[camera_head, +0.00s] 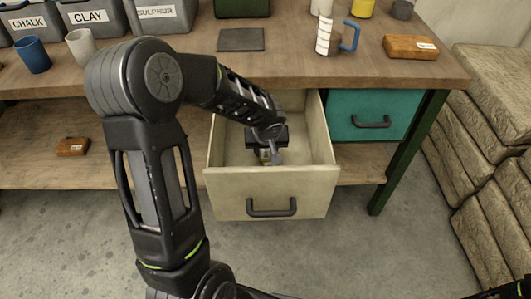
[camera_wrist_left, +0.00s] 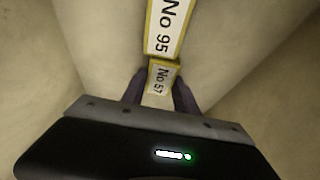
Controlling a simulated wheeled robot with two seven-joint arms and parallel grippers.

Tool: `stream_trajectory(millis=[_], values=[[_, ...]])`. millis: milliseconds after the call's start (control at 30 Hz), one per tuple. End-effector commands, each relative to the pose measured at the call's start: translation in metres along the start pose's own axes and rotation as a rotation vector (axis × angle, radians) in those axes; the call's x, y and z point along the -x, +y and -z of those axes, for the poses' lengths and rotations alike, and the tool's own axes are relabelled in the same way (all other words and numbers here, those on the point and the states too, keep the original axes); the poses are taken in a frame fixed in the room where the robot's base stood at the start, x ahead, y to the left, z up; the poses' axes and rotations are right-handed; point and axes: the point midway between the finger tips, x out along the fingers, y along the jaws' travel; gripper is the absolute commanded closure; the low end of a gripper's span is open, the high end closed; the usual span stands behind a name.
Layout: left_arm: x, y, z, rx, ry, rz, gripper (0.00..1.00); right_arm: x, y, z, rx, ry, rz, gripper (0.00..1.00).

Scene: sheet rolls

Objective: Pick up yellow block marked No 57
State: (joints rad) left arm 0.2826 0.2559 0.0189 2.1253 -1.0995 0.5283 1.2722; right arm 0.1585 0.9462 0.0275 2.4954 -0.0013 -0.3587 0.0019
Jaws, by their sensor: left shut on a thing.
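The yellow block marked No 57 (camera_wrist_left: 163,77) shows in the left wrist view with a white label, between the two dark fingers of my left gripper (camera_wrist_left: 159,92). The gripper is shut on it. A second yellow block, marked No 95 (camera_wrist_left: 167,28), lies just beyond it, and their ends look close together or touching. In the head view, my left gripper (camera_head: 268,155) is down inside the open, pale drawer (camera_head: 232,185). It and the arm hide most of the blocks there. My right gripper is not in view.
The drawer's walls surround my left gripper. A closed teal drawer (camera_head: 345,108) is to its right. The wooden bench top (camera_head: 295,60) above holds bins, cups, a dark plate (camera_head: 241,39) and an orange-brown block (camera_head: 410,47). Stacked sacks (camera_head: 500,100) stand at the right.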

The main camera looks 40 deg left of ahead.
Motion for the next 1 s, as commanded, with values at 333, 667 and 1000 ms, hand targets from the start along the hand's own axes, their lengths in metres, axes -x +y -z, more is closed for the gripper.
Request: stream_trajectory(millis=[333,667,1000], values=[[0.002,0.000,0.001,0.000,0.001,0.000,1.00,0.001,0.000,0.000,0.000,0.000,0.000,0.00],[0.048,0.000,0.021,0.002,0.004,-0.001,1.00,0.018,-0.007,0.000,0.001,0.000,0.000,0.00],[0.092,0.000,0.038,0.001,0.002,0.000,1.00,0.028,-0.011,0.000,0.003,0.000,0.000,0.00]])
